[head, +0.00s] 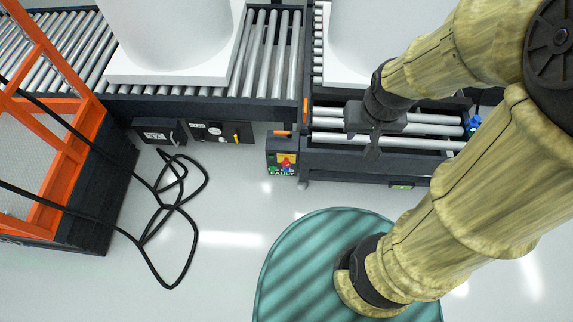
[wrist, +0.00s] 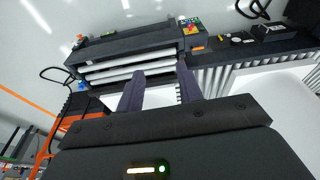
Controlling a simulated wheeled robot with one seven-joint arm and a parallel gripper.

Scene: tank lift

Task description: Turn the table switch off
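No part carries a readable "table switch" label, so I cannot tell for certain which control it is. A black panel (head: 221,132) under the left conveyor has a yellow handle or lever and small round knobs. A control box (head: 282,160) marked FAULT, with red, blue and yellow-green parts, stands at the corner of the roller table (head: 350,158); in the wrist view the box (wrist: 190,27) is at the upper middle. My gripper (head: 372,150) hangs over the roller table, right of the box. In the wrist view its two fingers (wrist: 160,93) are apart, with nothing between them.
A blue knob-like part (head: 473,124) is at the roller table's right. A black box (head: 158,132) with a handle sits left of the panel. Looped black cable (head: 182,200) lies on the floor near an orange frame (head: 60,150). White tanks stand on the conveyors.

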